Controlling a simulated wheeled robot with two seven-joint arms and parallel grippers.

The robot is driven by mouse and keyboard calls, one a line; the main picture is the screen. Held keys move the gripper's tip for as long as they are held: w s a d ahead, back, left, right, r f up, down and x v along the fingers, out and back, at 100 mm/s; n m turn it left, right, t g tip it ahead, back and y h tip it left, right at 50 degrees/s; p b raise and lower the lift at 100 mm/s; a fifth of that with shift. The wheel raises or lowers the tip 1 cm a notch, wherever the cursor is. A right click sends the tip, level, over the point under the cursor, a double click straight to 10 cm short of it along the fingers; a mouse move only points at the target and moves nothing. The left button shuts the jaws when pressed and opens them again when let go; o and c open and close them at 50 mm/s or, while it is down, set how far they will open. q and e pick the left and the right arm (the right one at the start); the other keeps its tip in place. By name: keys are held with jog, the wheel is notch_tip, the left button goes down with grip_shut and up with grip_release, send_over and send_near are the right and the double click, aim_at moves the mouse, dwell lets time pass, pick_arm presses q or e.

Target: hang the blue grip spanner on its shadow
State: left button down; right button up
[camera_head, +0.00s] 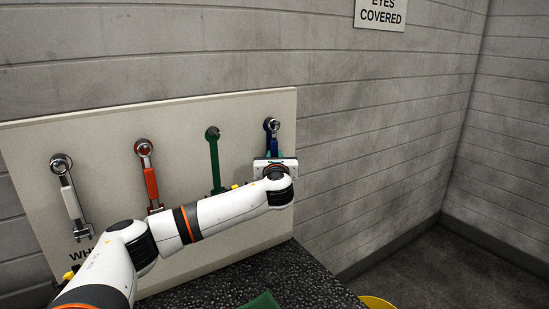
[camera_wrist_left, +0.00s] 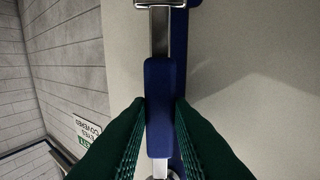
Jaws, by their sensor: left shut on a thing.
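The blue grip spanner (camera_head: 273,126) is upright at the right end of the pale board, its ring head in front of the top of the blue shadow. In the left wrist view its blue grip (camera_wrist_left: 160,85) lies between the dark green fingers. The blue shadow (camera_wrist_left: 181,50) shows as a strip just right of it, nearly parallel. My left gripper (camera_head: 275,160) is shut on the grip; its wrist hides the spanner's lower part in the head view. I cannot tell whether the ring is on a peg. My right gripper is out of view.
On the board (camera_head: 105,130) hang a white grip spanner (camera_head: 69,195) and a red one (camera_head: 149,180). A green shadow (camera_head: 214,160) is bare. A dark speckled worktop (camera_head: 300,280) lies below, with a green thing (camera_head: 262,301) and a yellow rim (camera_head: 377,302) near the front.

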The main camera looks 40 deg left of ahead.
pick_arm(q)
jog(key=c, duration=1.2)
grip_release()
jog(key=shift+d, duration=0.1)
jog(key=shift+s+d+f, duration=0.1)
jog(key=shift+s+d, duration=0.05)
jog(key=shift+s, duration=0.1)
jog(key=b+v, duration=0.3)
jog(key=v, duration=0.8)
jog(key=shift+s+b, duration=0.15)
jog(key=shift+b, duration=0.25)
jog(key=shift+d, duration=0.1)
